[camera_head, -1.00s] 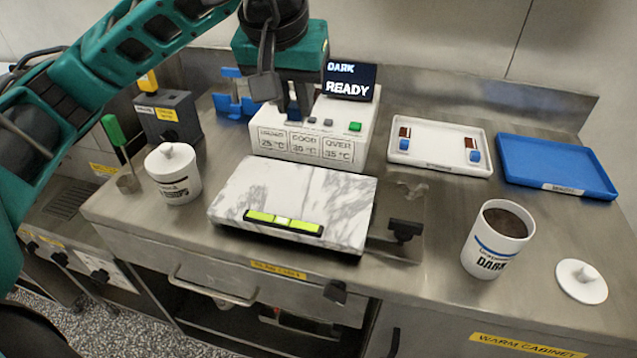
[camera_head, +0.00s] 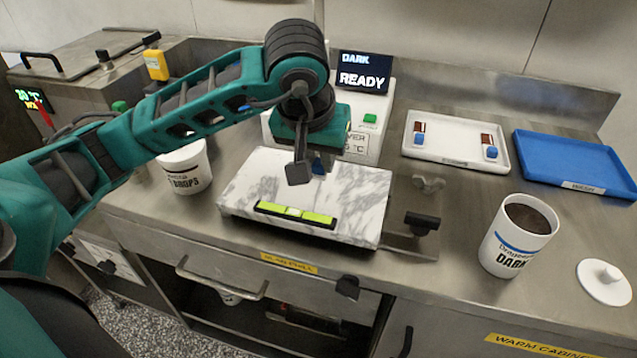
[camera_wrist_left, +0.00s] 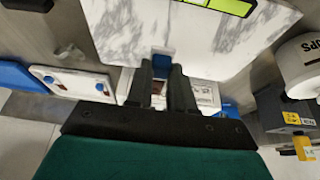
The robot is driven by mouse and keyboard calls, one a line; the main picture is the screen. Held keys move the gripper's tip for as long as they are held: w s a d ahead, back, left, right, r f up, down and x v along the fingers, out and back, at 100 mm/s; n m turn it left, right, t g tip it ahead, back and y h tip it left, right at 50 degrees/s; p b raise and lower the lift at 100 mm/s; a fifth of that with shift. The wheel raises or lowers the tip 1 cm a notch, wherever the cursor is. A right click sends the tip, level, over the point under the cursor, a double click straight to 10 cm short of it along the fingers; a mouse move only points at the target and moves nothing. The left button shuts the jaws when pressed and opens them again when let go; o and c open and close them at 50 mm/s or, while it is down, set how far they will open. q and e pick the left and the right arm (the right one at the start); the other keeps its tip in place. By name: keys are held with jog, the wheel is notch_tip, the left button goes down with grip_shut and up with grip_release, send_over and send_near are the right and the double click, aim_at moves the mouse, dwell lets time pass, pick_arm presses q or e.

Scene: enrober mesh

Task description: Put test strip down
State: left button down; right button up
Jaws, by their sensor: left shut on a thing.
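My left gripper (camera_head: 318,160) is above the back part of the marble slab (camera_head: 345,205). It is shut on a test strip, whose blue grip (camera_head: 320,168) shows under the fingers. In the left wrist view the blue grip (camera_wrist_left: 161,64) sits between the two fingertips (camera_wrist_left: 162,72); the rest of the strip is mostly hidden. I cannot tell whether the strip touches the slab. Two more strips (camera_head: 419,130) (camera_head: 487,141), brown with blue grips, lie in the white tray (camera_head: 452,158). My right gripper is in neither view.
A green-yellow level (camera_head: 295,213) lies at the slab's front edge. A machine with a READY display (camera_head: 362,75) stands behind it. A blue tray (camera_head: 575,165), an open DARK tub (camera_head: 516,238) and its lid (camera_head: 604,282) are at right. A DROPS tub (camera_head: 183,170) stands at left.

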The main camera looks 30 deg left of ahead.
aim_at(317, 177)
pick_arm(q)
jog(key=shift+f, duration=2.75)
jog(key=shift+f+b, duration=0.15)
jog(key=shift+b, duration=0.2)
jog(key=c, duration=1)
grip_release()
